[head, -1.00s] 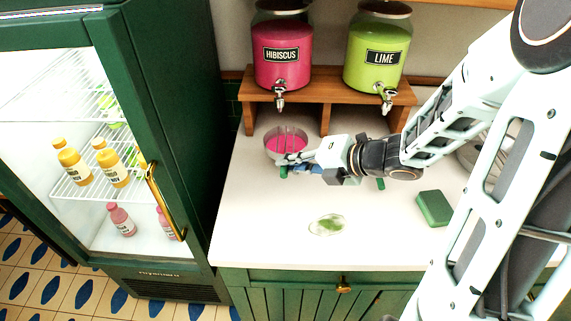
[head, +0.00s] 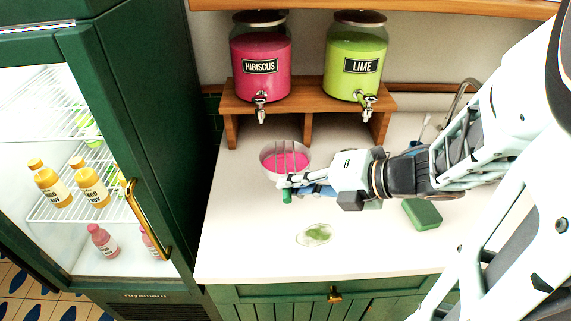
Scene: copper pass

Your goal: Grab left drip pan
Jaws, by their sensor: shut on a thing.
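The left drip pan (head: 267,168) is a round, pale, bowl-like pan with pink liquid in it. It is in front of the wooden stand, below and slightly right of the hibiscus dispenser's tap. My gripper (head: 286,184) reaches in from the right and is shut on the pan's front edge. A green piece (head: 287,196) shows just below the fingertips; I cannot tell what it belongs to. Something blue shows under my gripper, mostly hidden. I cannot tell whether the pan touches the counter.
The hibiscus dispenser (head: 260,58) and lime dispenser (head: 355,58) stand on the wooden stand (head: 308,95). A green sponge-like block (head: 422,214) and a green spill (head: 315,235) lie on the counter (head: 240,245). A glass-door fridge (head: 150,110) with bottles stands at the left.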

